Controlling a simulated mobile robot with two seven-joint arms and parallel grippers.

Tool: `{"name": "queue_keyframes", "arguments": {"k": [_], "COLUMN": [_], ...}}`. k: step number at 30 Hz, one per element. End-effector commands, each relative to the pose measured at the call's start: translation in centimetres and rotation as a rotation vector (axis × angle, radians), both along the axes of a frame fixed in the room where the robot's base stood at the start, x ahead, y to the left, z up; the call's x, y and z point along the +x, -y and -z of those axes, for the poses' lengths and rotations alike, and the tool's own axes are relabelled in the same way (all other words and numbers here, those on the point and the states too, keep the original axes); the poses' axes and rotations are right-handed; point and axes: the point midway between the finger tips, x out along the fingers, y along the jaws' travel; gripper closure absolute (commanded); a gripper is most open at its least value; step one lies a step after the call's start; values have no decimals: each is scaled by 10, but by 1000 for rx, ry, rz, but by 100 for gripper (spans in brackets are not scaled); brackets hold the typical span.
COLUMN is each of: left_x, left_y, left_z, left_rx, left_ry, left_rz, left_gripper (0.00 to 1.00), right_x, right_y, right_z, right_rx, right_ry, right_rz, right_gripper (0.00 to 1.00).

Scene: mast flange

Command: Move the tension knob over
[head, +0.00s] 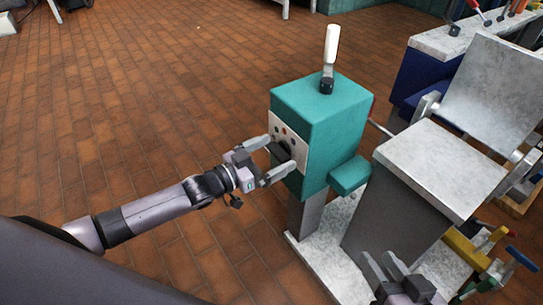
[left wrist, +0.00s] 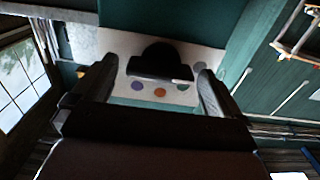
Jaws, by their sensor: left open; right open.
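The tension knob is a black half-round knob (left wrist: 160,60) on a pale panel with coloured dots. The panel (head: 277,128) is on the front of a teal machine head (head: 320,112). In the head view the knob is mostly hidden by my left gripper (head: 279,154). That gripper is open at the panel. In the left wrist view its fingers (left wrist: 158,70) stand on either side of the knob, with a visible gap on each side. My right gripper (head: 402,277) is open and empty at the bottom right of the head view, away from the knob.
A white-handled lever (head: 331,50) stands on top of the teal head. A grey cabinet with a pale top (head: 440,168) stands to the right, near my right gripper. Coloured-handled tools (head: 495,240) lie at the lower right. The brick floor (head: 110,120) at left is mostly clear.

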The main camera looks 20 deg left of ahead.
Motion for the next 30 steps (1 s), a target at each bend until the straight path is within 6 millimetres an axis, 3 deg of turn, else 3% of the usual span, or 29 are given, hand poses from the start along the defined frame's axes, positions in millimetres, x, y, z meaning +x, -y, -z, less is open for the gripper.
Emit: {"name": "queue_keyframes", "arguments": {"k": [7,12,30], "left_x": [1,1,1], "left_y": [0,0,1], "left_z": [0,0,-3], "left_rx": [0,0,120], "left_ry": [0,0,96], "left_rz": [0,0,-2], "left_gripper": [3,54,54], "right_x": [0,0,1], "right_y": [0,0,3], "right_z": [0,0,-7], "right_rx": [1,1,-23], "right_ry": [0,0,13], "right_rz": [0,0,7], "right_gripper": [57,57,57]}}
